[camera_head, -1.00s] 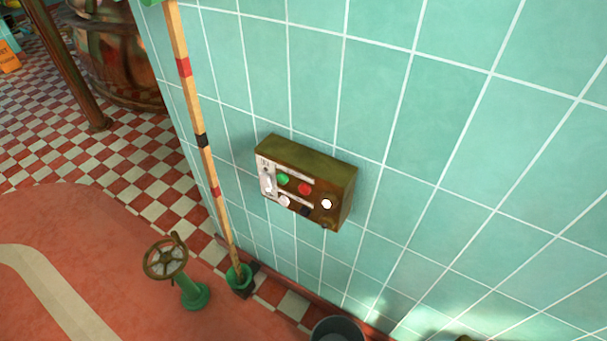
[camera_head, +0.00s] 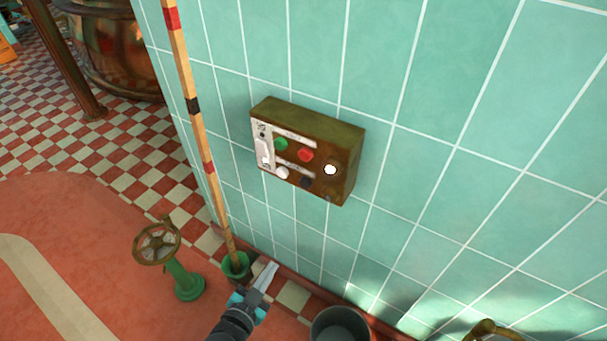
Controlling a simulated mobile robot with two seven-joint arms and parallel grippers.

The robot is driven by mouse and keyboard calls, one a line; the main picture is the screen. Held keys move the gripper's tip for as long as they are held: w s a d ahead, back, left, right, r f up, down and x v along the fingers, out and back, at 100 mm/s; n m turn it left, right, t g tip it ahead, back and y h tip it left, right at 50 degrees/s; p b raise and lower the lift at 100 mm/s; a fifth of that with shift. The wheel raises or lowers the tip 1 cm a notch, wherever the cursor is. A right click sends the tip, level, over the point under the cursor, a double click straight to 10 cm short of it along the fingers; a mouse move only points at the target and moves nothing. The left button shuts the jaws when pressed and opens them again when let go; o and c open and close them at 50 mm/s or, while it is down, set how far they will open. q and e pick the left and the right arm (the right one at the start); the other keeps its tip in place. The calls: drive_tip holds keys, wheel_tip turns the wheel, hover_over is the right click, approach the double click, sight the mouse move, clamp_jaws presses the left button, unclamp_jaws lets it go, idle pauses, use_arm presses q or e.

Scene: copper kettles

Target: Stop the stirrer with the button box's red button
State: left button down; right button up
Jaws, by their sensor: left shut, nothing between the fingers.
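The button box (camera_head: 338,130) is a brown, worn metal box fixed to the green tiled wall. Its red button (camera_head: 305,155) is at the middle of the front face, right of a green button (camera_head: 281,144). A white lit round (camera_head: 330,169) is farther right, and a white knob and a dark button sit in the lower row. My left gripper (camera_head: 266,278) comes in from the bottom, below the box and well apart from it. Its fingers are shut with nothing between them. My right gripper is out of view. The stirrer cannot be made out for sure.
A striped pole (camera_head: 202,150) stands left of the box in a green foot. A handwheel on a green post (camera_head: 183,280) stands at lower left. A grey bucket (camera_head: 340,325) is on the floor at the bottom. A copper kettle (camera_head: 110,50) is at upper left. The wall before the box is clear.

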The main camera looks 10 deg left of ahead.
use_arm(q)
drive_tip(key=w+r+m+t+h+b, duration=0.15)
drive_tip(key=w+r+t+b, duration=0.35)
drive_tip(key=r, duration=0.5)
drive_tip(key=m+t+h+b, duration=0.3)
drive_tip(key=t, duration=0.4)
approach(305, 155)
drive_tip(key=s+a+r, duration=0.3)
drive_tip(key=s+r, duration=0.2)
drive_tip(key=s, duration=0.1)
drive_tip(key=shift+w+a+r+y, duration=0.1)
drive_tip(key=shift+w+r+y, duration=0.1)
drive_tip(key=shift+r+y, duration=0.05)
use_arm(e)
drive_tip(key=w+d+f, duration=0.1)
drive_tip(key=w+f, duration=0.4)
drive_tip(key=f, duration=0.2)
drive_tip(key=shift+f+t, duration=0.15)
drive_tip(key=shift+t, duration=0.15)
use_arm(q)
drive_tip(key=shift+w, duration=0.1)
drive_tip(key=w+d+b, duration=0.3)
drive_tip(key=w, duration=0.5)
drive_tip(key=shift+b, duration=0.3)
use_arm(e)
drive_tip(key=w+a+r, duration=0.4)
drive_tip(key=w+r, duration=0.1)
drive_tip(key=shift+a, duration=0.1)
use_arm(q)
drive_tip(key=shift+w, duration=0.1)
